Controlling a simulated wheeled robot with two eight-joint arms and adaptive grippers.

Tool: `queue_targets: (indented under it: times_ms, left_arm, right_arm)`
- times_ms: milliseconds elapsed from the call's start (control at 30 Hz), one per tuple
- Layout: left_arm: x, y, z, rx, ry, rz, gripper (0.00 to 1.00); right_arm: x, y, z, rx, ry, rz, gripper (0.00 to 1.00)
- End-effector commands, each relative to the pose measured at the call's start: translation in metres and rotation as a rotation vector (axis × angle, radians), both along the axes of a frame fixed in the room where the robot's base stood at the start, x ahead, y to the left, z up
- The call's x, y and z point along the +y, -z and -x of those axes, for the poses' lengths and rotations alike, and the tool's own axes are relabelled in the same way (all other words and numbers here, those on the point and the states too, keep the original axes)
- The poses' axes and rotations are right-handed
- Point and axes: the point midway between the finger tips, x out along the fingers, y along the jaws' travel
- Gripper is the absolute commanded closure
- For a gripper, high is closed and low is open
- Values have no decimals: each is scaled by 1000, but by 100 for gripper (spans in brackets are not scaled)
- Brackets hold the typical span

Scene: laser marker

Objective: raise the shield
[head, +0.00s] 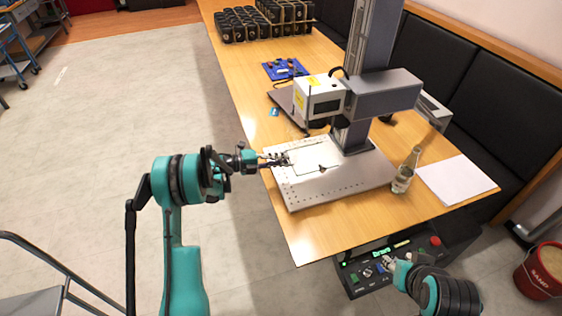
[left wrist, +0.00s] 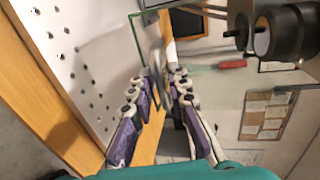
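The shield (head: 305,174) looks like a clear panel with thin dark edges, low over the perforated metal plate under the laser head. In the left wrist view a green-edged clear panel (left wrist: 138,42) shows near the fingertips. My left gripper (head: 284,159) is at the panel's left side. In the left wrist view its two fingers (left wrist: 161,77) stand apart with a narrow gap. A pale, blurred part shows between the tips; I cannot tell whether they touch it. My right gripper (head: 388,262) is over the control box, its fingers too small to read.
The laser marker (head: 385,93) stands on the wooden table (head: 250,75). The control box (head: 355,282) has buttons. Black parts (head: 237,24) stand at the back.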

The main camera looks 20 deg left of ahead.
Motion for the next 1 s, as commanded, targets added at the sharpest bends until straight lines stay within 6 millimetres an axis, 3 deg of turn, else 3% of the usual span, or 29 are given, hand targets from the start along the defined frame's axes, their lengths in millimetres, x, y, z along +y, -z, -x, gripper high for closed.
queue_targets:
  times_ms: [200, 300, 667, 867, 1000]
  left_arm:
    - [0, 0, 0, 0, 0, 0, 84]
    - [0, 0, 0, 0, 0, 0, 100]
    - [0, -7, 0, -1, 0, 1, 100]
    - [0, -44, -1, -1, 0, 1, 100]
    - [0, -81, -1, -1, -1, 1, 100]
  right_arm:
    - [0, 0, 0, 0, 0, 0, 60]
    - [0, 0, 0, 0, 0, 0, 60]
    - [0, -4, 0, 0, 0, 0, 60]
    - [0, -20, 0, 0, 0, 0, 60]
    - [0, -36, 0, 0, 0, 0, 60]
